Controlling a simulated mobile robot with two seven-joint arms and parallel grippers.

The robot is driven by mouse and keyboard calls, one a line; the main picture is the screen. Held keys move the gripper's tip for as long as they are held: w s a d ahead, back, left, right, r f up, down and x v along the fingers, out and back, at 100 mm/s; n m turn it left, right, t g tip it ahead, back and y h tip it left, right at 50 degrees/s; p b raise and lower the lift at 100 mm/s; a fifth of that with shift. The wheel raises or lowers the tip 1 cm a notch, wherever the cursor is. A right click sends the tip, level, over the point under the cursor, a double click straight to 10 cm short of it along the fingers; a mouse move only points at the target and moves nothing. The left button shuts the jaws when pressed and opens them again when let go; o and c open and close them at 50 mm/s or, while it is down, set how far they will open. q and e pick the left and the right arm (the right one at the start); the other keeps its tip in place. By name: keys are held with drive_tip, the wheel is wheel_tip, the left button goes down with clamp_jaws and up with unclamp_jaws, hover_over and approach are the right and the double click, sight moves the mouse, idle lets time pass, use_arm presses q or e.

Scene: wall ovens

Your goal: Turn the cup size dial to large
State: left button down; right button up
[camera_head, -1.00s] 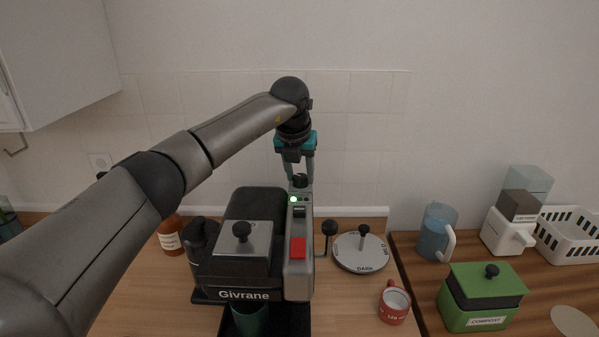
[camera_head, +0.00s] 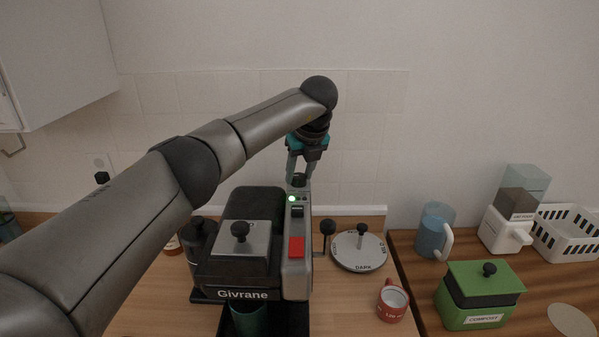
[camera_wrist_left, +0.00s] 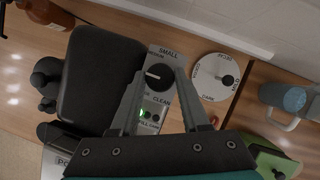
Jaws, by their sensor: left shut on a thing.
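The coffee machine (camera_head: 240,262), marked Givrane, stands on the wooden counter with a grey control strip along its right side. The black cup size dial (camera_head: 299,181) is at the far end of this strip. In the left wrist view the dial (camera_wrist_left: 158,76) has a white mark pointing to the left of the picture, and the word SMALL is printed beyond it. My left gripper (camera_head: 299,177) reaches down from above, its fingers (camera_wrist_left: 160,80) shut on the dial from both sides. The large label cannot be read. My right gripper is not in view.
A red switch (camera_head: 297,247) and a green light (camera_head: 292,199) are on the strip. A green cup (camera_head: 249,319) stands under the machine.

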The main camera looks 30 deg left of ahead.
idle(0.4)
use_arm(q)
drive_tip(key=shift+c, duration=1.9)
unclamp_jaws()
drive_tip(key=b+v, duration=0.1)
drive_tip(key=v, duration=1.4)
drive_tip(key=shift+b, duration=0.4)
drive_tip(key=shift+s+r, duration=0.1)
